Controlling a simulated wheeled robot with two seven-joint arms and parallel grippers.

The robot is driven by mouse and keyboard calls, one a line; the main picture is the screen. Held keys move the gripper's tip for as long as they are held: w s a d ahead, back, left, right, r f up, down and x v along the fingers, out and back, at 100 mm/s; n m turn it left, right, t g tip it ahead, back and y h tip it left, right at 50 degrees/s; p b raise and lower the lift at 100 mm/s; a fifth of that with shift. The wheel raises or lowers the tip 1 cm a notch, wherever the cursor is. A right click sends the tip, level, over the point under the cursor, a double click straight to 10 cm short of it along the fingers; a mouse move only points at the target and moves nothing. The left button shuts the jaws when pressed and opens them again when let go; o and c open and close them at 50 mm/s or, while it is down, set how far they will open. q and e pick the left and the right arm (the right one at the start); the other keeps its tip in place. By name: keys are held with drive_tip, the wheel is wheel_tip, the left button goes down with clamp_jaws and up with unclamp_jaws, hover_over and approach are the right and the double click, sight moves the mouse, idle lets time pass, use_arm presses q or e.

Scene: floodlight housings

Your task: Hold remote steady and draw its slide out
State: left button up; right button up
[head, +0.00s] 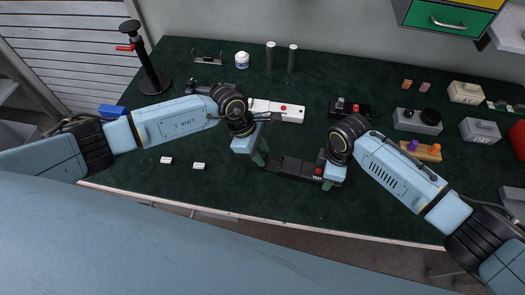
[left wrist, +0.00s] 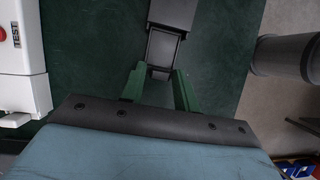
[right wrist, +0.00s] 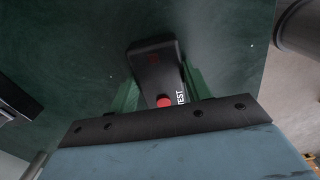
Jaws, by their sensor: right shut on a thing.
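The dark remote (head: 290,166) lies low over the green mat between my two grippers, with a red button and a TEST label at its right end. My right gripper (head: 327,177) is shut on that end; the right wrist view shows the remote's body (right wrist: 155,72) between the green fingers. The slide (left wrist: 161,50) is a narrower dark piece at the remote's left end. My left gripper (head: 258,152) is there; in the left wrist view its fingers (left wrist: 160,78) stand on either side of the slide's end and look open. Contact there is hard to tell.
A white remote (head: 280,110) lies just behind the left gripper. A dark box with a red part (head: 350,109) is behind the right gripper. Two small white blocks (head: 198,166) lie front left. A black stand (head: 150,75) and two dark cylinders (head: 270,57) stand at the back.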

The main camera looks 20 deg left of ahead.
use_arm(q)
drive_tip(key=shift+o, duration=1.1)
drive_tip(key=v, duration=1.2)
use_arm(e)
drive_tip(key=o, duration=1.1)
